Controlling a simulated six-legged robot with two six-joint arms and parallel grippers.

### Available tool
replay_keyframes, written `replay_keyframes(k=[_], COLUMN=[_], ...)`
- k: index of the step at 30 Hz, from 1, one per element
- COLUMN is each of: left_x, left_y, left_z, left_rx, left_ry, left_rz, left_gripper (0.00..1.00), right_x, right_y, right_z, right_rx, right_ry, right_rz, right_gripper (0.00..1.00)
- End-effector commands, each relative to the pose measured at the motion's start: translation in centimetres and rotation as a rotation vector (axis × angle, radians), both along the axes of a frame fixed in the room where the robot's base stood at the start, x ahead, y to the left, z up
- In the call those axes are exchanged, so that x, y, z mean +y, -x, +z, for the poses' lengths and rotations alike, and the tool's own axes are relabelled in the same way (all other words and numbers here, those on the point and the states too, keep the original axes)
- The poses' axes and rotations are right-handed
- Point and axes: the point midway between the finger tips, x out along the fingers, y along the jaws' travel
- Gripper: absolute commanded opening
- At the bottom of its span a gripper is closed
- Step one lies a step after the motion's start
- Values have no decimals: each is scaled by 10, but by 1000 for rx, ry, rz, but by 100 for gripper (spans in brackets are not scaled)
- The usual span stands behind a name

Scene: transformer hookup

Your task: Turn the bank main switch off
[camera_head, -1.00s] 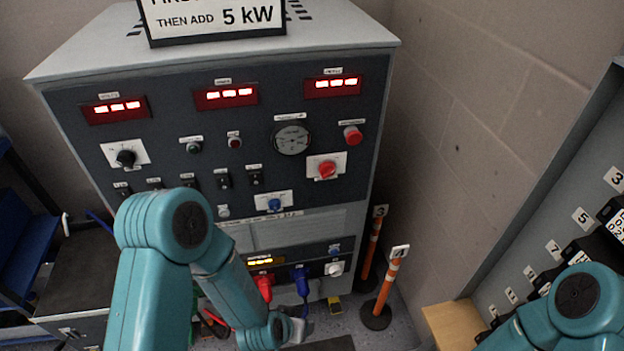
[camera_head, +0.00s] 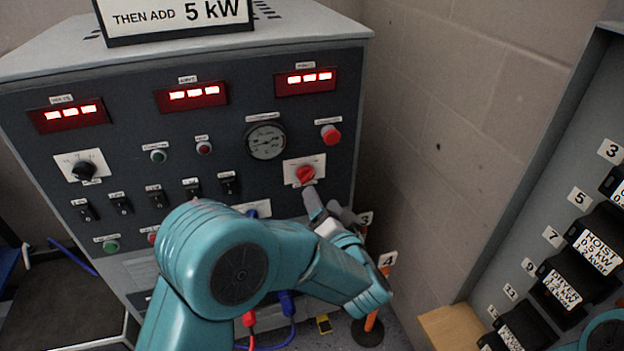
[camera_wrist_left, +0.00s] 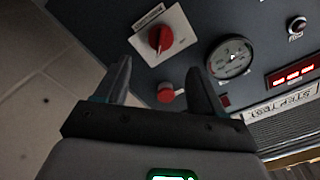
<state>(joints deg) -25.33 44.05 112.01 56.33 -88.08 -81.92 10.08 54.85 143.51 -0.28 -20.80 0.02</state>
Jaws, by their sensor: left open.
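A red rotary knob (camera_head: 305,174) sits on a white plate on the right of the cabinet's front panel. I take it for the bank main switch, but its label is too small to read. In the left wrist view the red knob (camera_wrist_left: 160,38) shows beyond the fingertips. My left gripper (camera_head: 328,203) is just below and right of the knob in the head view. Its fingers are apart and empty in the left wrist view (camera_wrist_left: 160,68), with a gap to the knob. My right gripper is out of view.
A red push button (camera_head: 331,134) and a round gauge (camera_head: 266,141) are near the knob. Black switches (camera_head: 157,196) and a black selector (camera_head: 84,170) are further left. Orange posts (camera_head: 372,318) stand right of the cabinet. A rack of labelled black boxes (camera_head: 568,290) is at the right.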

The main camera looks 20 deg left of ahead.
Motion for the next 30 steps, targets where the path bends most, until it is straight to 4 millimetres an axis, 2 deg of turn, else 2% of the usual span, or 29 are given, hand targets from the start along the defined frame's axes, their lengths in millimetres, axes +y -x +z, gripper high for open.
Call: replay_keyframes(k=[3, 10, 15, 23, 24, 26, 27, 29, 30], left_x=[19, 41, 48, 48, 48, 48, 48, 48, 48], left_y=[-24, -59, -70, -72, -72, -72, -72, -72, -72], left_z=[0, -1, 0, -1, -1, -1, -1, -1, -1], left_rx=[0, 1, 1, 1, 1, 1, 1, 1, 1], left_ry=[1, 2, 0, 0, 0, 0, 0, 0, 0], left_rz=[5, 1, -2, -5, -5, -5, -5, -5, -5], left_gripper=[69, 69, 69, 69, 65, 46, 33, 14, 14], right_x=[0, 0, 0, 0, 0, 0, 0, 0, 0], right_y=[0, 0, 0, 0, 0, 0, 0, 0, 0], right_z=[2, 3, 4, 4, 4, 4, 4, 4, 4], right_rx=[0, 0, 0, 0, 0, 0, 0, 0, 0], right_ry=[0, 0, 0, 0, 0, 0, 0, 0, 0], right_rz=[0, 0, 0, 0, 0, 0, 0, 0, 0], right_gripper=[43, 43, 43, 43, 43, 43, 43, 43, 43])
